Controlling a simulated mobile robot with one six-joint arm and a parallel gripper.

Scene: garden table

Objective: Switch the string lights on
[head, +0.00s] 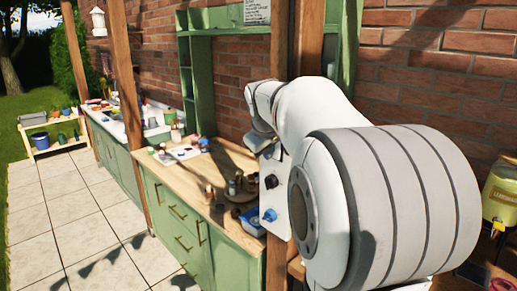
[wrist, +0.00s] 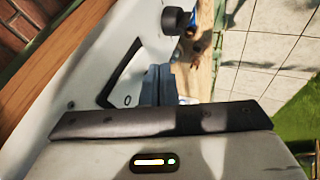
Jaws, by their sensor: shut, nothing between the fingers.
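A white switch panel (head: 274,200) is fixed to a wooden post, partly hidden by my arm. It carries a black knob (head: 271,181) and a blue knob (head: 268,215). In the wrist view the panel (wrist: 90,85) is close and tilted, with a dark-framed switch or recess (wrist: 112,90) and a black knob (wrist: 178,20). My gripper (wrist: 158,72) is shut and empty, its fingertips in front of the panel beside the dark frame. They cover part of it; I cannot tell whether they touch. No string lights are recognisable.
A wooden worktop (head: 205,172) on green cabinets (head: 180,215) holds a blue box (head: 250,221) and small pots. A brick wall (head: 440,60) stands behind. A yellow container (head: 501,190) is at right. The paved floor (head: 60,215) at left is clear.

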